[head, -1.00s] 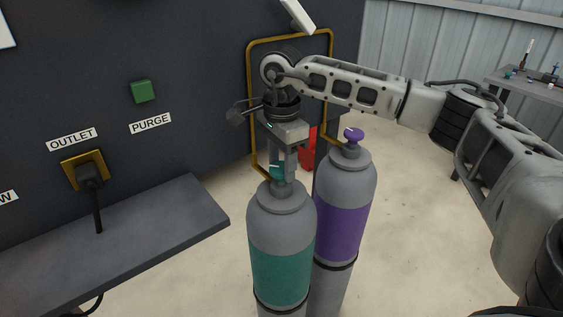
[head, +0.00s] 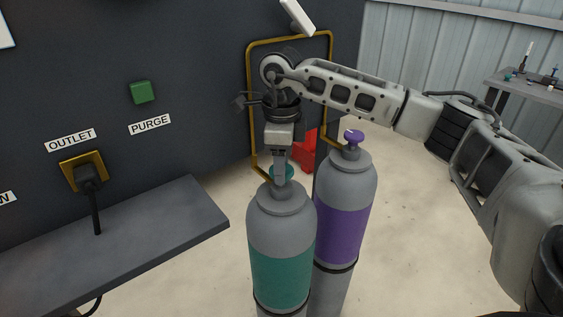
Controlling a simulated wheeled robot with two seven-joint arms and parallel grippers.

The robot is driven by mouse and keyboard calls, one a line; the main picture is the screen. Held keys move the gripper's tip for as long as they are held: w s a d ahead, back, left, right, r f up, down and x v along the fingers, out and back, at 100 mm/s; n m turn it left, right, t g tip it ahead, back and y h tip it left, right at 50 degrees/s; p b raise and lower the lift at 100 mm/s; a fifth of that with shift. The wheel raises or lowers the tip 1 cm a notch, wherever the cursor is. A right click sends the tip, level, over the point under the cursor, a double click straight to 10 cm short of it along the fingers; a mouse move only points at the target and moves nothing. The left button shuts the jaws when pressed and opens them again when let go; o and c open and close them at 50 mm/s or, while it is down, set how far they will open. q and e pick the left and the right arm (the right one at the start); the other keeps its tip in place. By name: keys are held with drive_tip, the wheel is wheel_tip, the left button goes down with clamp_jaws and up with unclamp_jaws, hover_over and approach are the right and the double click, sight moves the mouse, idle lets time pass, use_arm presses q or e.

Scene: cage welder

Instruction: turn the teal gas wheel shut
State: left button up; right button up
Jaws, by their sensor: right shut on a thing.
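The teal gas wheel (head: 289,171) sits on top of the grey gas bottle with a teal band (head: 281,275). Only part of the wheel shows, because my right gripper (head: 279,175) points down over it from above. The gripper is shut on the wheel, with one finger hiding its middle. My right arm reaches in from the right above the bottles. My left gripper is not in view.
A second bottle with a purple band (head: 341,235) and purple wheel (head: 354,137) stands close behind on the right. A grey shelf (head: 150,235) juts out at left. A red object (head: 306,152) lies behind.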

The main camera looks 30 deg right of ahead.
drive_tip(key=shift+w+r, duration=0.1)
idle(0.3)
drive_tip(key=o, duration=1)
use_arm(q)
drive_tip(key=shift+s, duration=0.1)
use_arm(e)
drive_tip(key=shift+r, duration=0.45)
use_arm(q)
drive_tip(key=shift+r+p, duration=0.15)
drive_tip(key=shift+p, duration=0.35)
use_arm(e)
wheel_tip(320, 180, up, 15)
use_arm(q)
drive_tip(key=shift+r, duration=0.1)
